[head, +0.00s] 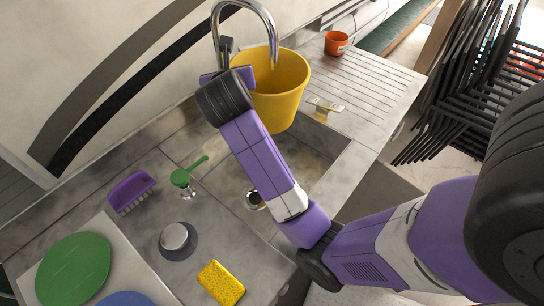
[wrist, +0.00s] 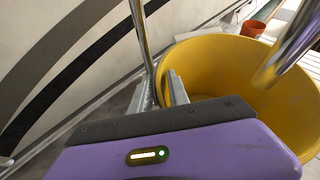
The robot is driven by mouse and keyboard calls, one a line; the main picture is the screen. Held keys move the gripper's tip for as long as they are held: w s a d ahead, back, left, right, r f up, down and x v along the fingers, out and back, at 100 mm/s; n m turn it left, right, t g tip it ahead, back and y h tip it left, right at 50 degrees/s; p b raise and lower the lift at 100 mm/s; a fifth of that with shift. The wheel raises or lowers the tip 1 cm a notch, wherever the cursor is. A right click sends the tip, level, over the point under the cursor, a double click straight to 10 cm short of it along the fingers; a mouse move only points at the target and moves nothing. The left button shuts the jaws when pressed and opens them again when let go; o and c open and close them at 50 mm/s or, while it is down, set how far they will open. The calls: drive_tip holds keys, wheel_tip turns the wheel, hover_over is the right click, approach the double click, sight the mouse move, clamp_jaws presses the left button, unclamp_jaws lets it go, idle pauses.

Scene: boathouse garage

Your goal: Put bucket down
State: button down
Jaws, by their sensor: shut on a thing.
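The yellow bucket (head: 283,88) is upright over the back part of the sink basin (head: 240,180), under the curved chrome faucet (head: 262,22). In the head view I cannot tell whether its base touches anything. My gripper (wrist: 172,90) is shut on the left rim of the bucket, which also fills the right side of the wrist view (wrist: 235,65). The bucket's inside looks empty where it shows. In the head view my arm hides the fingertips and part of the bucket's left side.
A purple brush (head: 131,190), green-handled tool (head: 186,174), metal knob (head: 176,239) and yellow sponge (head: 220,283) lie left and front. Stacked black chairs (head: 470,95) stand right.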

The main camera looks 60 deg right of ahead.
drive_tip(key=s+f+m+g, duration=0.1)
drive_tip(key=f, duration=0.4)
drive_tip(key=s+f+m+g, duration=0.1)
drive_tip(key=f, duration=0.4)
drive_tip(key=s+d+f+m+g+h+b, duration=0.1)
drive_tip(key=s+f, duration=0.1)
drive_tip(key=f, duration=0.4)
drive_tip(key=shift+s+f, duration=0.1)
drive_tip(key=shift+f, duration=2.55)
drive_tip(key=c, duration=1.3)
unclamp_jaws()
drive_tip(key=shift+o, duration=0.2)
drive_tip(key=v, duration=1.2)
